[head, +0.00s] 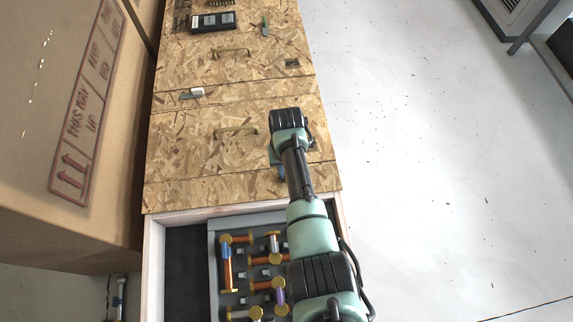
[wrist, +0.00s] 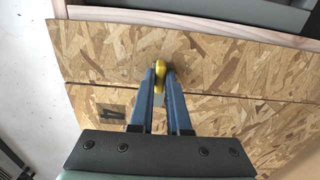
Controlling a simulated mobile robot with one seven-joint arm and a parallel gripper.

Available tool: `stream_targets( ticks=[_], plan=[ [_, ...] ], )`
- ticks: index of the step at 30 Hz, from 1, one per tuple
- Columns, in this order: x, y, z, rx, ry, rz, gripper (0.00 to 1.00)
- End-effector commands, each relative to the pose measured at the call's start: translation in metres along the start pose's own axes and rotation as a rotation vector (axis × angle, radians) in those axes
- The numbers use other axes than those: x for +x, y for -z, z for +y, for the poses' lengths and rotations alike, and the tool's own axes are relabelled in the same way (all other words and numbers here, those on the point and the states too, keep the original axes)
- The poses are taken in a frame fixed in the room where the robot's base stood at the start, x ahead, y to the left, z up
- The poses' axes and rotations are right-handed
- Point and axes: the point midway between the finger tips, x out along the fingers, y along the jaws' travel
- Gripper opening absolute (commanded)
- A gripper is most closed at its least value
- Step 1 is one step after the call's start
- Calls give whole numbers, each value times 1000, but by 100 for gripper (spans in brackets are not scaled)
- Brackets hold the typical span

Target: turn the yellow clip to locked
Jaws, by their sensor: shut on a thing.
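The yellow clip (wrist: 160,72) shows in the wrist view on the wooden chipboard front, between the tips of my gripper (wrist: 160,76). The two blue fingers are shut on the clip from both sides. Much of the clip is hidden by the fingers, so I cannot tell whether it stands locked or unlocked. In the head view my gripper (head: 282,174) is at the right part of the chipboard, near the open drawer, and the clip is hidden behind my arm.
An open drawer (head: 154,266) holds a grey tray with several coloured spools. Brass handles (head: 236,131) and a grey-white latch (head: 193,93) sit on the chipboard. A large cardboard box (head: 70,130) stands at the left. The floor at the right (head: 430,150) is clear.

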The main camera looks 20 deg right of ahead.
Motion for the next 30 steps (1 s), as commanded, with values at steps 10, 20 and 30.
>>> stream_targets(
  ticks=[10, 20, 30],
  plan=[
    [-1, 1, 0, 32, 1, 1, 0],
    [-1, 1, 0, 32, 1, 2, 31],
    [-1, 0, 0, 30, 1, 1, 45]
  ],
)
